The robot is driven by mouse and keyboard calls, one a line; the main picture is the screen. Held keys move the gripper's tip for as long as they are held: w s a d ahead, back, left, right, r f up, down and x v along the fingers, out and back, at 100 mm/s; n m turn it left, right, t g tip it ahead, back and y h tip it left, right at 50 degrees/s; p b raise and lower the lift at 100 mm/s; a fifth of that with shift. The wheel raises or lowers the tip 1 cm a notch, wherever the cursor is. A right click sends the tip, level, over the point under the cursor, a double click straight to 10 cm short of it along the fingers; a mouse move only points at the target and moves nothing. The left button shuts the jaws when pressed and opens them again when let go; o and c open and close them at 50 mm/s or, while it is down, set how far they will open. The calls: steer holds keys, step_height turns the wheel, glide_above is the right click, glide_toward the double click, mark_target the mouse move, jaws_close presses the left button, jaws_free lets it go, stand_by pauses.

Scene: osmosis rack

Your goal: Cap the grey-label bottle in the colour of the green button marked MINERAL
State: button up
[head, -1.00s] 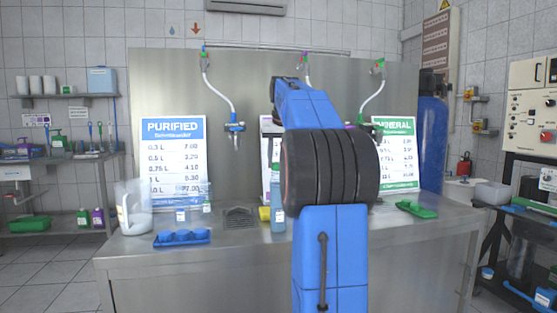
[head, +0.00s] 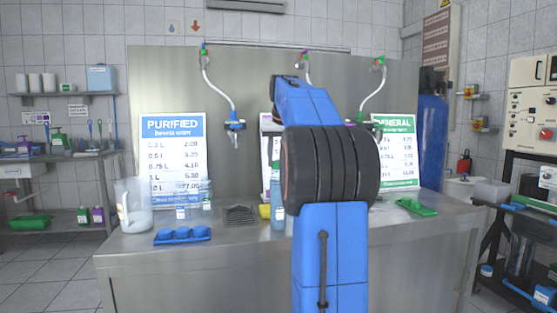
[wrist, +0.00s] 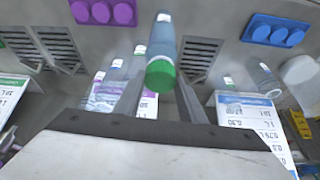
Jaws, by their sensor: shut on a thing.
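In the wrist view a translucent blue bottle (wrist: 161,38) with a pale label is in the upper middle. A green cap (wrist: 160,76) is at its end toward me; I cannot tell whether it is seated or just held against the bottle. My gripper (wrist: 160,88) has its two fingers on either side of the cap and is shut on it. In the head view the bottle (head: 277,188) appears upright just left of my arm, which hides my gripper. Its label looks pale; its exact colour is unclear. The green MINERAL sign (head: 402,165) is partly hidden behind my arm; no button is readable.
Other bottles stand on the counter, including one left (head: 181,203) of the bottle. A clear jug (head: 132,205), a blue tray (head: 182,235), a dark drain grate (head: 240,216) and a green tray (head: 416,207) are nearby. A PURIFIED sign (head: 173,165) stands behind. The front counter strip looks clear.

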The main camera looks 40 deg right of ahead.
steer(key=shift+f, duration=0.5)
stand_by(0.7)
steer(key=shift+r, duration=0.1)
stand_by(0.4)
steer(key=o, duration=1.1)
steer(key=shift+o, duration=0.7)
steer(key=o, duration=0.4)
steer(key=shift+r, duration=0.15)
steer(key=shift+r, duration=2.9)
